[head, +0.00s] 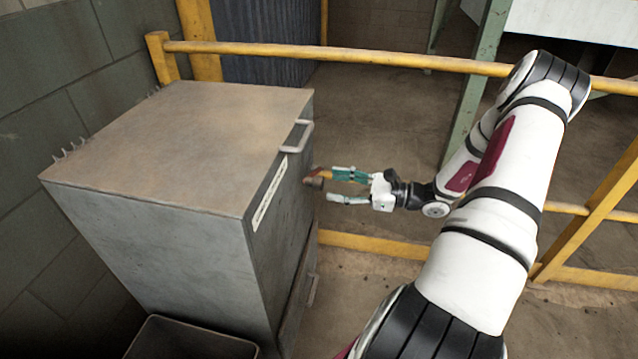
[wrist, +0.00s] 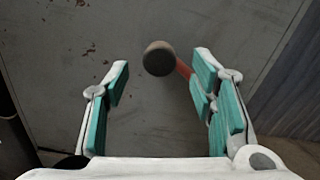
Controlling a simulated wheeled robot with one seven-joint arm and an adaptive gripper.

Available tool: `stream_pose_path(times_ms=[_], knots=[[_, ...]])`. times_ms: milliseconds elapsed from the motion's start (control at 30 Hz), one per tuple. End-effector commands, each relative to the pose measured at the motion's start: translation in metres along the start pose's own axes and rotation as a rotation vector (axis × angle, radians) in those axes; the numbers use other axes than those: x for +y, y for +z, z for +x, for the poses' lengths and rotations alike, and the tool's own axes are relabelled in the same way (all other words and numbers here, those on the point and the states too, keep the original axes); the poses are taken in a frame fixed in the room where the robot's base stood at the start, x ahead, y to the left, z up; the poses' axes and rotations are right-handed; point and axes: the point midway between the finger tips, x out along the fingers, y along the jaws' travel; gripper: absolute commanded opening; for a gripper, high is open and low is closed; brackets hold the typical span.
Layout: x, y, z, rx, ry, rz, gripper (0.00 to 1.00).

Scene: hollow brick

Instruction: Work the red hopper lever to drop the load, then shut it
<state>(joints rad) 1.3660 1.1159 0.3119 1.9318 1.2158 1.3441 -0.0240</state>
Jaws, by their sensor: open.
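The grey metal hopper (head: 280,260) stands at left in the head view, with a brown, worn top. Its red lever (wrist: 183,69) ends in a dark round knob (wrist: 159,58). In the head view the knob (head: 314,182) shows at the hopper's right face. My gripper (head: 333,186) is open beside that face. In the wrist view the knob appears in the gap between the fingers, nearer the right finger. The red rod runs behind the right fingertip, which hides part of it. I cannot tell whether that finger touches it.
A metal handle (head: 298,137) sits on the hopper's upper edge, above a pale label strip (head: 270,194). A dark open bin (head: 190,325) stands at the front left. A yellow railing (head: 400,59) runs behind, and more yellow rails (head: 600,215) stand at right. A block wall closes the left.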

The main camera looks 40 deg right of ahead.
Motion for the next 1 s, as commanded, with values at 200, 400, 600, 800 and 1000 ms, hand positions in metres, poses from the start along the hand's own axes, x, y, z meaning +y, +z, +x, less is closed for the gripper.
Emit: stream_pose_path(times_ms=[200, 400, 600, 800, 1000], knots=[[0.000, 0.000, 0.036, -0.001, 0.002, 0.000, 0.51], [0.001, 0.000, 0.051, -0.001, 0.001, 0.000, 0.51], [0.000, 0.000, 0.053, 0.000, 0.000, 0.000, 0.51], [0.000, 0.000, 0.053, 0.000, 0.001, 0.000, 0.33], [0.000, 0.000, 0.053, 0.000, 0.001, 0.000, 0.00]])
